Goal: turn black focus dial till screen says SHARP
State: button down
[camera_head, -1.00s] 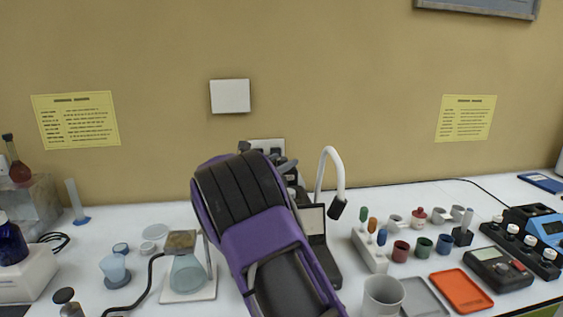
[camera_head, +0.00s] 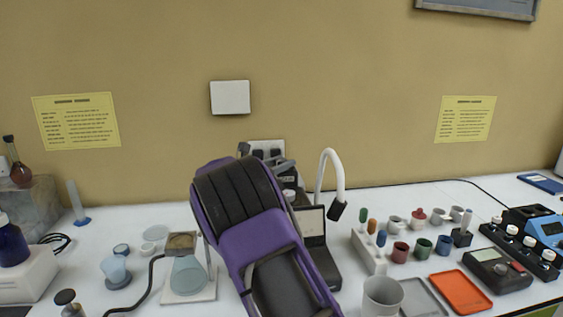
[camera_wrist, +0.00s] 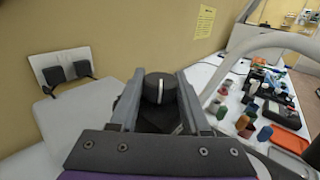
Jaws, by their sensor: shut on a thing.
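The black focus dial (camera_wrist: 160,88) shows in the wrist view as a round black knob with a pale line on its face. My gripper (camera_wrist: 160,92) has its two grey fingers on either side of the dial and is shut on it. The pale line stands near upright in that view. In the head view my purple arm hides the dial, my fingertips and most of the microscope (camera_head: 290,182). I cannot make out any screen text in either view.
A white gooseneck lamp (camera_head: 338,180) arches just right of my arm. A beaker (camera_head: 382,297), an orange tray (camera_head: 461,291) and several small pots stand further right. A flask (camera_head: 188,278) on a stand is left of my arm.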

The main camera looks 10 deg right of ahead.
jog(key=shift+r+m+g+h+p, duration=0.3)
jog(key=shift+g+p, duration=0.1)
jog(key=shift+p, duration=0.15)
jog(key=shift+w+f+m+g, duration=0.1)
jog(key=shift+f+m+g, duration=0.05)
jog(key=shift+m+g, duration=0.25)
jog(key=shift+m+g+h, duration=1.2)
jog(key=shift+m+g, duration=0.1)
jog(key=shift+g, duration=0.7)
jog(key=shift+f, duration=0.1)
jog(key=shift+c, duration=1.8)
grip_release()
jog(key=shift+a+f, duration=0.1)
jog(key=v, duration=1.7)
jog(key=shift+a, duration=0.15)
